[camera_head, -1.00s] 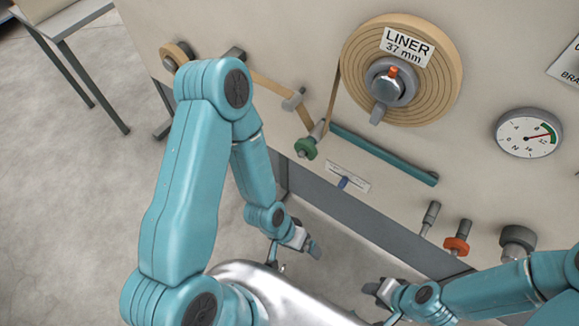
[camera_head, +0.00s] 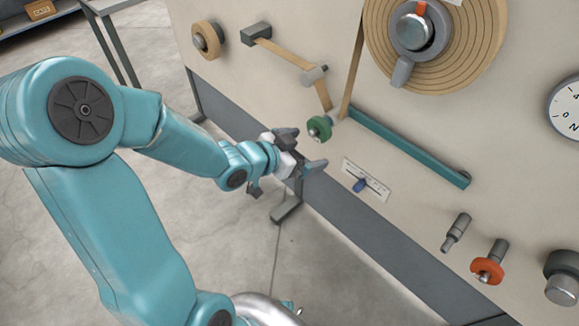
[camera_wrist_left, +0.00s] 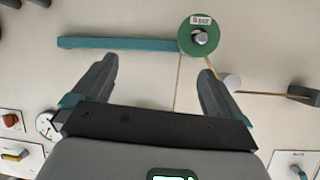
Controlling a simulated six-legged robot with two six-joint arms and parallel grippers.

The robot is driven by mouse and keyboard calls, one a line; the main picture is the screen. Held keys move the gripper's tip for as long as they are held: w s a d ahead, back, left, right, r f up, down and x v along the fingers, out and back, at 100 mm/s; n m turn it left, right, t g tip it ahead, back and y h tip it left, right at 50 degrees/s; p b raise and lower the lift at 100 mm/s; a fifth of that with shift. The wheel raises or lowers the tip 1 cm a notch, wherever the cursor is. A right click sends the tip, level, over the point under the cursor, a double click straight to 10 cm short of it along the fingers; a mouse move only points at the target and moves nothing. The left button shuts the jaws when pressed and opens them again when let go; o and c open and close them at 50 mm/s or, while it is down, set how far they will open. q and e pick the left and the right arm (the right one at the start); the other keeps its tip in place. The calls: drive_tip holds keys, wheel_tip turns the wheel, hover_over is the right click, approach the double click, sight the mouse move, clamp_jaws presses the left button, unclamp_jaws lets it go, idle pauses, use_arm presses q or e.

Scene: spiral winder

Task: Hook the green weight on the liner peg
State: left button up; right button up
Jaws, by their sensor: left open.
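The green weight (camera_head: 319,128) is a ring with a pale label. It sits around a grey peg at the left end of the teal bar (camera_head: 410,148), below the liner roll (camera_head: 452,60). It also shows in the left wrist view (camera_wrist_left: 188,47), beyond the fingers and nearer the right one. My left gripper (camera_head: 303,150) is open and empty, just below and left of the weight in the head view. Both its fingers (camera_wrist_left: 156,63) show apart in the wrist view, and the weight is not between them. No label marks the liner peg. My right gripper is out of view.
An empty grey peg (camera_head: 456,232), an orange weight (camera_head: 487,270) on a peg and a dark grey knob-like piece (camera_head: 562,278) stick out at lower right. A scale with a blue pointer (camera_head: 366,182) lies below the bar. A tan strip (camera_head: 285,55) runs past a roller (camera_head: 315,75).

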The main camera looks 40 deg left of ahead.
sight(320, 129)
use_arm(q)
drive_tip(key=s+a+t+y+b, duration=0.1)
drive_tip(key=a+y+b, duration=0.1)
drive_tip(key=a+b, duration=0.25)
drive_tip(key=shift+n, duration=0.4)
drive_tip(key=x, duration=1.6)
drive_tip(key=shift+s+a+f+b, duration=0.1)
drive_tip(key=shift+a+f+b, duration=0.05)
drive_tip(key=shift+f+b, duration=0.15)
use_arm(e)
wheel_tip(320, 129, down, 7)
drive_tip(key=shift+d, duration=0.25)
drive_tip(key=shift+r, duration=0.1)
use_arm(q)
drive_tip(key=c, duration=1.7)
drive_tip(key=shift+s, duration=0.1)
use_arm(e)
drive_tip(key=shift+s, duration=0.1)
